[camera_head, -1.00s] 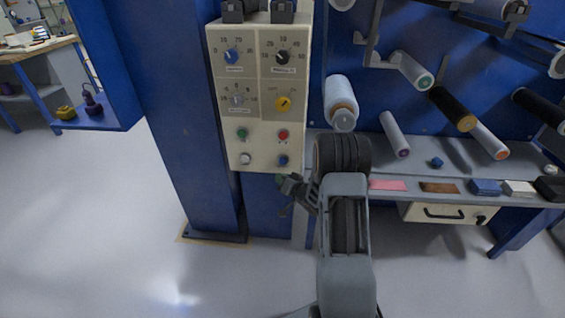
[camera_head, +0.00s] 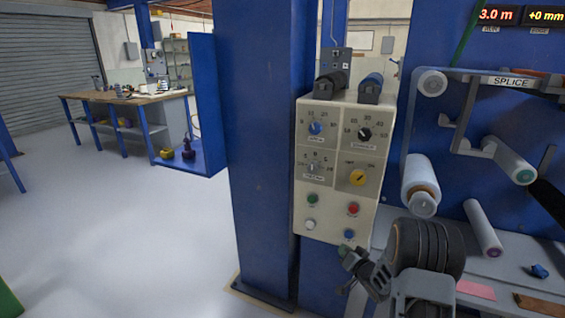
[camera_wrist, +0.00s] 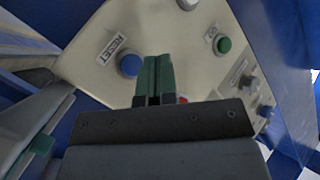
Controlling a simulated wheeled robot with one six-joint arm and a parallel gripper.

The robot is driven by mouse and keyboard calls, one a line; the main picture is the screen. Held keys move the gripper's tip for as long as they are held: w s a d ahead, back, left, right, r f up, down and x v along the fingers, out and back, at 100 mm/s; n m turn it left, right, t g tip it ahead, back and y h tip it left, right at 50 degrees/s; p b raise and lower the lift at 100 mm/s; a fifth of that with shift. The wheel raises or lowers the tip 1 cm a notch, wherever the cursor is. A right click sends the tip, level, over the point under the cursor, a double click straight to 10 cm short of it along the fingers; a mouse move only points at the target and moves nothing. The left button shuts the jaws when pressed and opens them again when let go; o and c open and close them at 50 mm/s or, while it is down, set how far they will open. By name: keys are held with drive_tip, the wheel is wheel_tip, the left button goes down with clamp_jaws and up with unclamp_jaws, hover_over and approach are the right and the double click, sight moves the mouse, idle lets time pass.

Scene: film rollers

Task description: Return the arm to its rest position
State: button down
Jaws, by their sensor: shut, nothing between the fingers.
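My gripper (camera_head: 346,252) is at the lower end of the cream control panel (camera_head: 335,222), just below its blue button (camera_head: 349,233). In the wrist view the green fingertips of my gripper (camera_wrist: 155,62) are together with nothing between them. They point at the panel face, beside the blue button (camera_wrist: 130,65) labelled RESET. A red button (camera_wrist: 182,99) is partly hidden behind the fingers. A green button (camera_wrist: 224,45) is further right. I cannot tell whether the fingertips touch the panel. My folded arm fills the lower right of the head view.
A blue post (camera_head: 255,150) stands left of the panel. Right of it, film rollers (camera_head: 421,185) stick out from the blue machine above a grey shelf (camera_head: 530,280). A workbench (camera_head: 125,99) is at the back left. The floor (camera_head: 130,230) on the left is clear.

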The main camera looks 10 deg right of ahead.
drive_tip(key=s+a+r+g+h+p, duration=0.1)
drive_tip(key=s+r+g+h+p, duration=0.2)
drive_tip(key=r, duration=0.5)
drive_tip(key=s+a+r+n+h+p, duration=0.1)
drive_tip(key=s+r+p, duration=0.1)
drive_tip(key=r+p, duration=0.5)
drive_tip(key=s+a+r+g+h+p, duration=0.1)
drive_tip(key=s+r+g+p, duration=0.15)
drive_tip(key=r, duration=0.75)
drive_tip(key=s+a+r+n+g+p, duration=0.1)
drive_tip(key=s+a+r+g+p, duration=0.1)
drive_tip(key=s, duration=0.4)
drive_tip(key=s+a+r+n+g+p, duration=0.1)
drive_tip(key=s+a+r+g+p, duration=0.1)
drive_tip(key=s+r, duration=0.4)
drive_tip(key=s+a+r+n+g+y+p, duration=0.1)
drive_tip(key=s+a+r+p, duration=0.3)
drive_tip(key=s, duration=0.4)
drive_tip(key=shift+a+g+p, duration=0.3)
drive_tip(key=shift+g+p, duration=0.05)
drive_tip(key=shift+g, duration=0.2)
drive_tip(key=shift+s, duration=0.1)
